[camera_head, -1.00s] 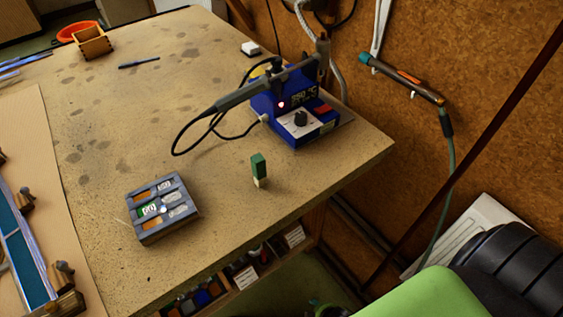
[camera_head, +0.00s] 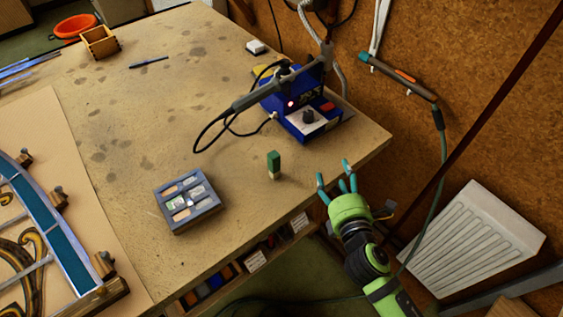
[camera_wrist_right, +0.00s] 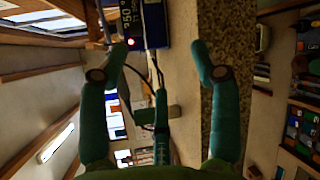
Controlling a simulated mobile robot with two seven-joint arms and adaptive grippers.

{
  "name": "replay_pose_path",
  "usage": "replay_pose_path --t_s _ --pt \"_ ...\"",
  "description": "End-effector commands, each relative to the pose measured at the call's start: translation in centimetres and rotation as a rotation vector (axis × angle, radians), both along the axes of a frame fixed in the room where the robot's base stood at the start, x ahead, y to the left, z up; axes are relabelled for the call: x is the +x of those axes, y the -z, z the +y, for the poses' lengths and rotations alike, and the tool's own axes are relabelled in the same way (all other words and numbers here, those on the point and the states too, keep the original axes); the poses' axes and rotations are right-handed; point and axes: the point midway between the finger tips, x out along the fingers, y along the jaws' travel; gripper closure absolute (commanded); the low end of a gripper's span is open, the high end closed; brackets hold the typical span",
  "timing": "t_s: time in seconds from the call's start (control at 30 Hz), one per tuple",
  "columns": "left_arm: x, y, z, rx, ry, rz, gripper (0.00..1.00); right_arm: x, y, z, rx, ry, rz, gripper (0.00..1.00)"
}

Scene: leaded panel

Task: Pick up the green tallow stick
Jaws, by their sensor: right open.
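The green tallow stick (camera_head: 273,160) stands upright on the bench, with a green upper part and a pale lower end. It is near the bench's front right edge, between the grey box and the blue soldering station. My right gripper (camera_head: 333,177) is open and empty, just right of the stick at the bench edge and apart from it. In the right wrist view its teal fingers (camera_wrist_right: 159,52) are spread. A small dull green block between and beyond them looks like the stick (camera_wrist_right: 147,114). My left gripper is not in view.
A blue soldering station (camera_head: 305,117) with its iron and cable stands behind the stick. A grey slotted box (camera_head: 187,201) lies to the left. The leaded panel (camera_head: 55,235) is at far left. Open shelves (camera_head: 235,272) sit below the bench edge.

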Motion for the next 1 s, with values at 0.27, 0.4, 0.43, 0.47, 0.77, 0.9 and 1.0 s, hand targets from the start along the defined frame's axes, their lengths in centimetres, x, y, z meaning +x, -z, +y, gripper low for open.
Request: replay_pose_path --t_s 0.27,0.4,0.43,0.47,0.77,0.9,1.0 --pt "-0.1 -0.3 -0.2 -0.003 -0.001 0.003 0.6 -0.3 -2.5 8.7 -0.729 -0.447 -0.382 0.37" --pt "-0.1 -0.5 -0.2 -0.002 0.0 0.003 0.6 -1.1 -2.3 10.9 -0.906 -0.553 -0.488 0.37" --pt "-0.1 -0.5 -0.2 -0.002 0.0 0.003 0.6 -1.0 -2.2 11.1 -0.922 -0.56 -0.496 0.37" --pt "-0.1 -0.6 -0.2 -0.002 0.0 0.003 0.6 -0.8 -2.3 11.4 -0.93 -0.564 -0.501 0.37" --pt "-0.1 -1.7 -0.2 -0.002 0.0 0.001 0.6 2.0 -2.3 13.7 -0.926 -0.563 -0.502 0.37" --pt "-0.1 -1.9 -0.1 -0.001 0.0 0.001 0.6 3.6 -2.2 14.8 -0.927 -0.564 -0.5 0.37" --pt "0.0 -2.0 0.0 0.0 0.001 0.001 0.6 4.2 -2.0 15.3 -0.927 -0.565 -0.501 0.37"
